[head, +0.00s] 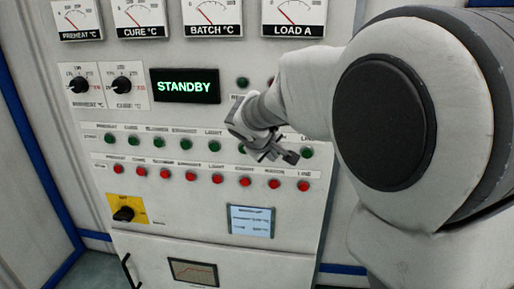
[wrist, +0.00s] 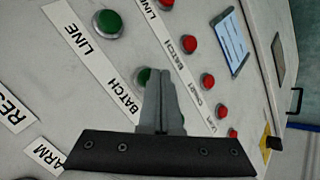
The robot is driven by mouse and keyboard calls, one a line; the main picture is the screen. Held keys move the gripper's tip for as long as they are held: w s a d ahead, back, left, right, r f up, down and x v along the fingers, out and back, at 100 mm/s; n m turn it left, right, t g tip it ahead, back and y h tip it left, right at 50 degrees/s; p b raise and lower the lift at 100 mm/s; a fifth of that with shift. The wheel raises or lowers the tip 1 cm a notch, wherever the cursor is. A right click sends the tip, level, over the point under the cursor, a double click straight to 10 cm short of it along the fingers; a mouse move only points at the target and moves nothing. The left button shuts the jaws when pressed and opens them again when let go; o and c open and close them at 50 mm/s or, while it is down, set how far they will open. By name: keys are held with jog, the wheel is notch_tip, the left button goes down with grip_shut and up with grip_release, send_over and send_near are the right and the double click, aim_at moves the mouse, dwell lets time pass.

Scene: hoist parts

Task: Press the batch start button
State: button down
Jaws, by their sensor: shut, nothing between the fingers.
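The batch start button (wrist: 143,76) is green and sits beside the BATCH label in the wrist view. My gripper (wrist: 161,74) partly covers it, with the fingertips over or just beside it. I cannot tell whether they touch it. In the head view my gripper (head: 291,156) is in front of the right part of the green start row and hides the batch start button there. The fingers are shut together with nothing between them. The display (head: 185,86) reads STANDBY.
The green line start button (wrist: 109,22) is one place along the row. The red batch stop button (wrist: 190,44) is in the parallel stop row. A yellow-plated rotary switch (head: 124,213) and a small screen (head: 251,221) sit lower on the panel. Dials (head: 214,17) line the top.

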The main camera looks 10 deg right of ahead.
jog(key=shift+w+d, duration=0.1)
jog(key=shift+w, duration=0.35)
dwell(0.7)
jog(key=shift+s, duration=0.15)
jog(key=shift+s+a+b, duration=0.25)
jog(key=shift+s+b, duration=0.35)
jog(key=shift+s, duration=0.1)
jog(key=shift+s+a+b, duration=0.25)
jog(key=shift+s+b, duration=0.2)
jog(key=shift+s, duration=0.35)
jog(key=shift+s+a+b, duration=0.3)
jog(key=shift+s+b, duration=0.15)
jog(key=shift+s, duration=0.3)
jog(key=shift+s+a+b, duration=0.25)
jog(key=shift+s+b, duration=0.2)
jog(key=shift+s, duration=0.35)
